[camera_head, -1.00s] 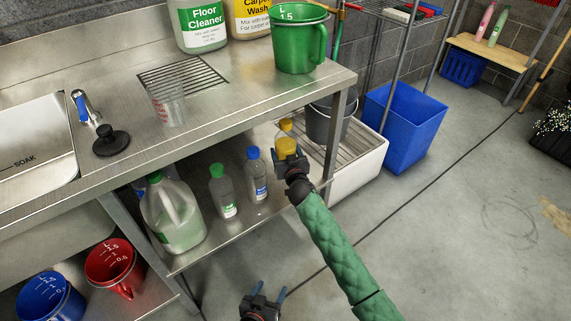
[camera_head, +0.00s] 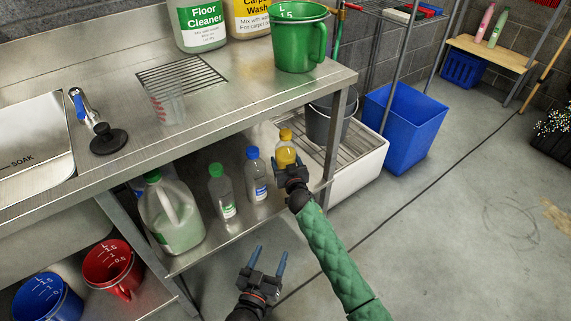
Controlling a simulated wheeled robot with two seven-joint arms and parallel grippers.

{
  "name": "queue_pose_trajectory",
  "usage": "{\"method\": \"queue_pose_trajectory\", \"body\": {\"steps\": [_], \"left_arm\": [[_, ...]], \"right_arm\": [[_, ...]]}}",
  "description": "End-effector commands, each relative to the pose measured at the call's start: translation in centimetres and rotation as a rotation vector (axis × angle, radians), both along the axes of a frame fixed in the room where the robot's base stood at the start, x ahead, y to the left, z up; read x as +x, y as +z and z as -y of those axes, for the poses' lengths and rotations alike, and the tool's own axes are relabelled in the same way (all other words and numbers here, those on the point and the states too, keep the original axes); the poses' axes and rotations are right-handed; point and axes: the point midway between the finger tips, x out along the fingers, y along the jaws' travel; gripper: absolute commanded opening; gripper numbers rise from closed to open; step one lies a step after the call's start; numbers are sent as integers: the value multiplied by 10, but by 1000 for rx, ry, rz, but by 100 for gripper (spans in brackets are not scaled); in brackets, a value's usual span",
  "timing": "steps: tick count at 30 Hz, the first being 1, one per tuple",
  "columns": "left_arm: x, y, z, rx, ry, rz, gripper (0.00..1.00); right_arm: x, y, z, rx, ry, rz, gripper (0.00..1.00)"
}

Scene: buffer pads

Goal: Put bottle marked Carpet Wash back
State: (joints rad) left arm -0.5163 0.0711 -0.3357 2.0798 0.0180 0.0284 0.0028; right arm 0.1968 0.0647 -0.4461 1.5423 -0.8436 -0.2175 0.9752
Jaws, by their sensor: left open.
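A small yellow bottle (camera_head: 285,151) with a yellow cap is upright at the right end of the lower shelf (camera_head: 235,232), right of the blue-capped bottle (camera_head: 256,180). Its label cannot be read, and its lower part is hidden. My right gripper (camera_head: 290,164) is at this bottle, with fingers around its lower part. Whether they press on it cannot be told. A large yellow-labelled container (camera_head: 254,20) marked Carpet Wash stands on the counter, its top cut off. My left gripper (camera_head: 268,264) is open and empty in front of the shelf.
A green-capped bottle (camera_head: 221,194) and a large jug (camera_head: 172,220) stand left on the shelf. The counter edge (camera_head: 230,140) overhangs it. A table leg (camera_head: 333,145), a white basin (camera_head: 358,175) and a blue bin (camera_head: 402,125) are to the right.

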Motion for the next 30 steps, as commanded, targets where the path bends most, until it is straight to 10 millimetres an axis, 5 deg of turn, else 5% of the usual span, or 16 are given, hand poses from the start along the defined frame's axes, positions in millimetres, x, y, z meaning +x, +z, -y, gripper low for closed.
{"method": "queue_pose_trajectory", "body": {"steps": [7,30], "left_arm": [[4,25,-1,-16,6,77,62],[4,33,-1,-23,8,104,62]], "right_arm": [[0,-5,-1,1,1,2,22],[0,-7,-1,1,1,2,22]]}}
